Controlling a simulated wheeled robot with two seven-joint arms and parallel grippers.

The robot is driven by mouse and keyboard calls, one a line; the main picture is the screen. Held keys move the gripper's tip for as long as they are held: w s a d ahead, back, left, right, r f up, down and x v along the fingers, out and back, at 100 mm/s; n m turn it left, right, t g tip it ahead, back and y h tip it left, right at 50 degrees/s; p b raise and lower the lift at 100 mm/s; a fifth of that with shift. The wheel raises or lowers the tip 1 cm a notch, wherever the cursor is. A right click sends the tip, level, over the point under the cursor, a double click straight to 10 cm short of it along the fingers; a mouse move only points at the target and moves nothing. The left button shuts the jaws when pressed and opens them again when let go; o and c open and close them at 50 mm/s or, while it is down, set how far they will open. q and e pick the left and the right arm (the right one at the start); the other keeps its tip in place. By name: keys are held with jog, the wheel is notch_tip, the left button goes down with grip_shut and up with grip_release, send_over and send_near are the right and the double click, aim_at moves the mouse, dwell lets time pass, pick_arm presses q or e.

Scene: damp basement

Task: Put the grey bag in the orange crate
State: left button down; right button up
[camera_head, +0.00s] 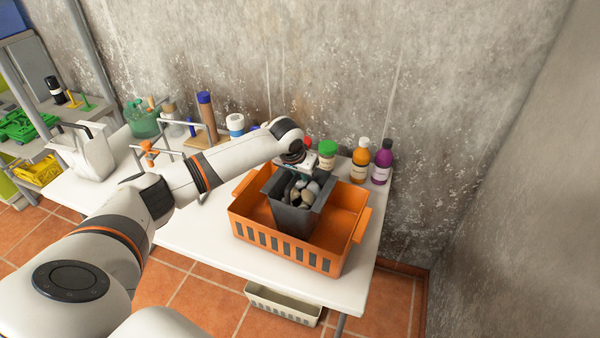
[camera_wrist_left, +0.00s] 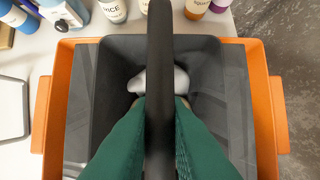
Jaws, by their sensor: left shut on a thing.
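The grey bag (camera_head: 289,219) is a dark open-topped holder with stones in it and a dark strap handle. It stands upright inside the orange crate (camera_head: 339,263) on the white table. My left gripper (camera_head: 301,166) is above the bag, its green fingers shut on the handle. In the left wrist view, the handle runs between the fingers (camera_wrist_left: 160,112), with the bag (camera_wrist_left: 112,72) below and the crate rim (camera_wrist_left: 262,95) around it. Whether the bag's base rests on the crate floor is hidden by the crate wall. My right gripper is out of view.
Bottles, an orange one (camera_head: 360,160) and a purple one (camera_head: 382,163) among them, stand along the wall behind the crate. A white bag (camera_head: 89,152) and a metal frame (camera_head: 165,150) are on the table's left. A beige basket (camera_head: 283,305) sits below the table.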

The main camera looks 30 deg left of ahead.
pick_arm(q)
jog(key=c, duration=1.4)
grip_release()
jog(key=b+v, duration=0.1)
jog(key=v, duration=1.1)
jog(key=shift+r+b, duration=0.2)
jog(key=shift+b, duration=0.2)
jog(key=shift+d+f, duration=0.1)
